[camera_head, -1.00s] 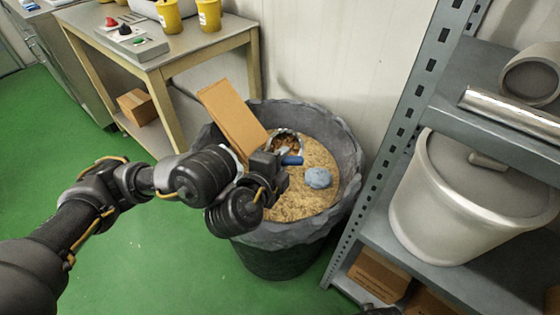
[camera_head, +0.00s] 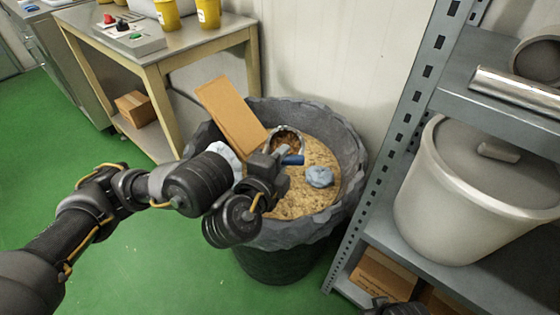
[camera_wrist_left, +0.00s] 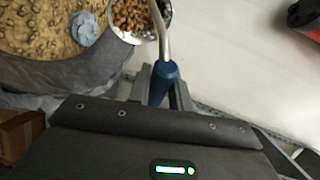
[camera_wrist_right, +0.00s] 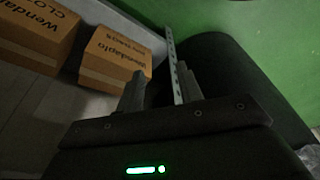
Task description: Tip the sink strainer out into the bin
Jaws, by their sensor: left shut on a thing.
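The sink strainer is a round metal bowl (camera_head: 299,139) full of brown bits, with a blue handle (camera_head: 293,160). My left gripper (camera_head: 282,157) is shut on the handle and holds the strainer over the bin. In the left wrist view the brown contents (camera_wrist_left: 131,15) are still in the bowl, and the blue handle (camera_wrist_left: 163,80) sits between the fingers. The bin (camera_head: 278,262) is a large dark tub with a ragged liner, filled with tan crumbly waste (camera_head: 300,200). My right gripper (camera_wrist_right: 160,90) is open and empty, low by the shelf.
A cardboard piece (camera_head: 232,115) and a blue crumpled wad (camera_head: 319,176) lie in the bin. A grey shelf rack (camera_head: 388,150) with a large lidded pot (camera_head: 455,205) stands right. A workbench (camera_head: 165,60) stands behind left. Green floor is clear at left.

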